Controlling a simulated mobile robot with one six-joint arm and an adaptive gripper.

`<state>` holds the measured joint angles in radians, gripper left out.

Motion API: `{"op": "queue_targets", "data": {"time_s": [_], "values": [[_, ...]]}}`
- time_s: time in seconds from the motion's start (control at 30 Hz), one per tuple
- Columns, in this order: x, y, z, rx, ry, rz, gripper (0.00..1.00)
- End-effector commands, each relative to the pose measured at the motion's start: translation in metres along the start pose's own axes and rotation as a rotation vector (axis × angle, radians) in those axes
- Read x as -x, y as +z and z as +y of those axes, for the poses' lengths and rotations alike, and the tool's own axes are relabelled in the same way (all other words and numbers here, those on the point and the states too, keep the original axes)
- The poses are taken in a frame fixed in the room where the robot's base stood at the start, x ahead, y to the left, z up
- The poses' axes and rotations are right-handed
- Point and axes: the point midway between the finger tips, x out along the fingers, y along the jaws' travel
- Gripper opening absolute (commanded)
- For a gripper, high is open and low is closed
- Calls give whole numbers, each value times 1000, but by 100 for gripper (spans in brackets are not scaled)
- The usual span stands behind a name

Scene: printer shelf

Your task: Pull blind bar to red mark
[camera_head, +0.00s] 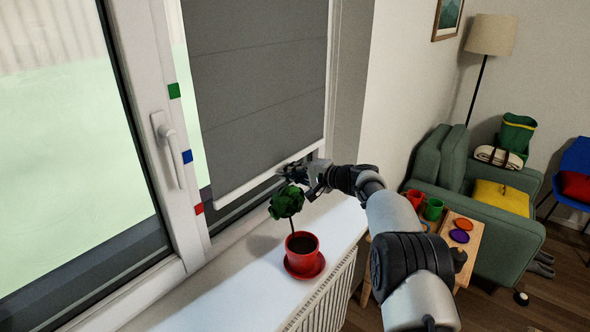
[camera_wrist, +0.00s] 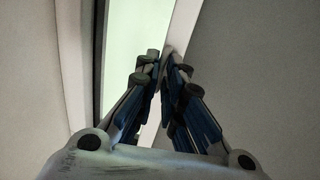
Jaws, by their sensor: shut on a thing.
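The grey blind (camera_head: 255,80) hangs down over the right window pane, with a white blind bar (camera_head: 240,190) along its lower edge. The bar slants up to the right in the picture. The red mark (camera_head: 199,208) is on the white window frame, just left of the bar's left end and nearly level with it in the picture. My gripper (camera_head: 284,172) is shut on the bar near its middle. In the wrist view, the fingertips (camera_wrist: 162,62) close on the white bar (camera_wrist: 182,30), and the fingers hide part of it.
Blue (camera_head: 187,156) and green (camera_head: 174,91) marks sit higher on the frame, near the window handle (camera_head: 168,145). A plant in a red pot (camera_head: 302,256) stands on the white sill (camera_head: 215,300), just below my gripper. A side table and green armchair (camera_head: 492,222) are at right.

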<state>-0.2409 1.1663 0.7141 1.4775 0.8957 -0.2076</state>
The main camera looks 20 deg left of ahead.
Motion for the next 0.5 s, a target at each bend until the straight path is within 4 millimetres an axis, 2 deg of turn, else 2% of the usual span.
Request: {"op": "queue_targets", "data": {"time_s": [0.3,0.33,0.5], "values": [[0,-1,0,4,2,3,0],[0,-1,0,4,2,3,11],[0,-1,0,2,1,3,22]]}}
